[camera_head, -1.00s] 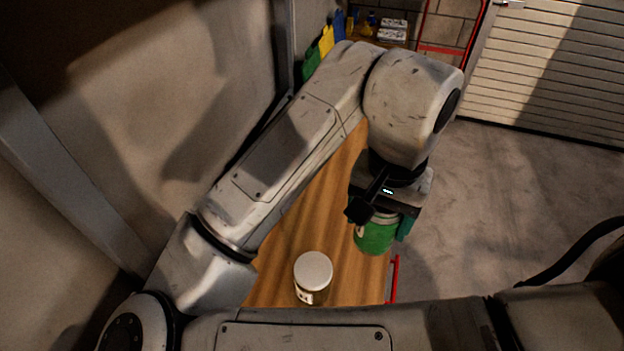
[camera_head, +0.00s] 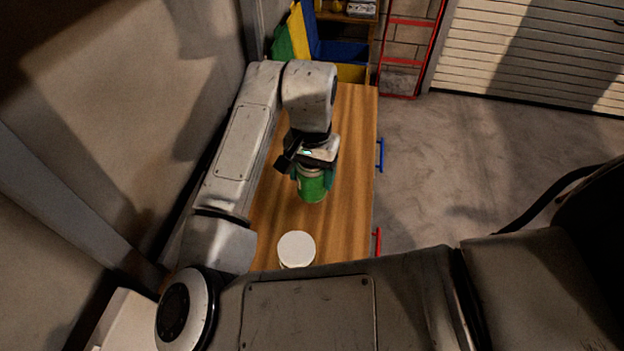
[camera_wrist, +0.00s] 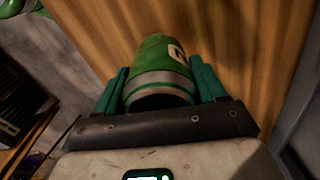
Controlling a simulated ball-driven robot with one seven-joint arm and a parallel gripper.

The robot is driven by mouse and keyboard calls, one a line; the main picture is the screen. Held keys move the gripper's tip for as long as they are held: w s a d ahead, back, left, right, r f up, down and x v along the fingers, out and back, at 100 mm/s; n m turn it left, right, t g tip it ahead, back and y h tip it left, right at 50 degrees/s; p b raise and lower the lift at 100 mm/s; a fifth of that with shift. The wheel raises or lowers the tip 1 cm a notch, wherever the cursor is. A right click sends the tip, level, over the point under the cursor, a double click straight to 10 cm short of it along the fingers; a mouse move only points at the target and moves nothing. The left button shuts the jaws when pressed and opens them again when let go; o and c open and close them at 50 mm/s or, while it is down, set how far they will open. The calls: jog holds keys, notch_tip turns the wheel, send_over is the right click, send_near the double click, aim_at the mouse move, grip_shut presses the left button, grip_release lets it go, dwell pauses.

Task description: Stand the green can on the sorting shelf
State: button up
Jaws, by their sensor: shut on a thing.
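The green can (camera_head: 312,187) is in my gripper (camera_head: 313,178), over the wooden top in the head view. In the wrist view the can (camera_wrist: 163,62) sits between the two teal fingers of my gripper (camera_wrist: 160,82), which are shut on it. It shows a green body with a pale mark and a grey band near my palm. I cannot tell whether its bottom touches the wood. A shelf unit with coloured panels (camera_head: 300,35) stands at the far end; I cannot tell whether it is the sorting shelf.
A white-lidded jar (camera_head: 296,247) stands on the wooden top (camera_head: 352,140), nearer than the can. Red (camera_head: 377,241) and blue (camera_head: 380,154) handles stick out from its right edge. A wall is close on the left. Bare floor (camera_head: 450,150) lies to the right.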

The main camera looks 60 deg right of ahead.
jog(key=shift+f, duration=1.4)
jog(key=shift+s+f, duration=0.1)
jog(key=shift+f, duration=0.1)
jog(key=o, duration=1)
notch_tip(320, 180, up, 12)
jog(key=shift+r, duration=0.25)
